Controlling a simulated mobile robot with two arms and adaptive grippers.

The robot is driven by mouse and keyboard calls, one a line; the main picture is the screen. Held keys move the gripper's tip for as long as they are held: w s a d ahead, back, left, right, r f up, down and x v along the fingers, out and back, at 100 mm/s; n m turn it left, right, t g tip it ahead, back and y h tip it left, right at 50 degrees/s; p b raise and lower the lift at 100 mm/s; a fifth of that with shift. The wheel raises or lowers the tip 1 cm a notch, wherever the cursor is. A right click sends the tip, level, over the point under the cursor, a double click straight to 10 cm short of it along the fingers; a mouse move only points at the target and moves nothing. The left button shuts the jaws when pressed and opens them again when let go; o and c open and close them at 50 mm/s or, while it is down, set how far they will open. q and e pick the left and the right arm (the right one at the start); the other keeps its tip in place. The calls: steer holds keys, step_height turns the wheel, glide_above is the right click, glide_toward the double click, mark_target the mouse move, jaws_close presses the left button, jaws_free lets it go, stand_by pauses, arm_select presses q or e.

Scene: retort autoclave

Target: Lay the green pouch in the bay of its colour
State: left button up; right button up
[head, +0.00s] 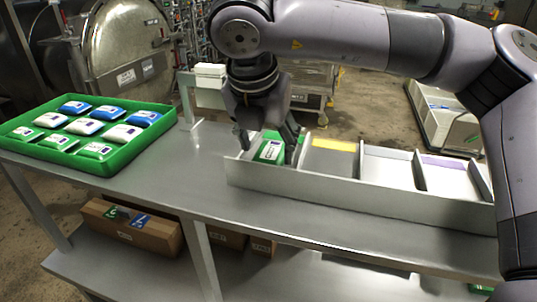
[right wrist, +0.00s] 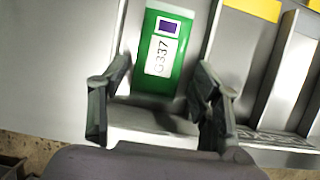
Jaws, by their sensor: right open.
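The green pouch (head: 270,152) lies in the leftmost bay of the grey divided rack (head: 360,192). It has a white label and a dark square, and it also shows in the right wrist view (right wrist: 160,60). Green shows at the back of this bay, partly hidden by my gripper. My right gripper (head: 268,146) is over this bay, its open fingers apart on either side of the pouch's near end. In the right wrist view the open fingers (right wrist: 158,95) show no grip on the pouch. My left gripper is not in view.
Bays with a yellow strip (head: 334,145) and a purple strip (head: 443,163) lie to the right. A green tray (head: 105,165) of blue, white and green pouches stands on the left. A cardboard box (head: 130,228) sits on the lower shelf.

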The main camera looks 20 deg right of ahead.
steer(key=b+v, duration=0.2)
steer(key=v, duration=0.7)
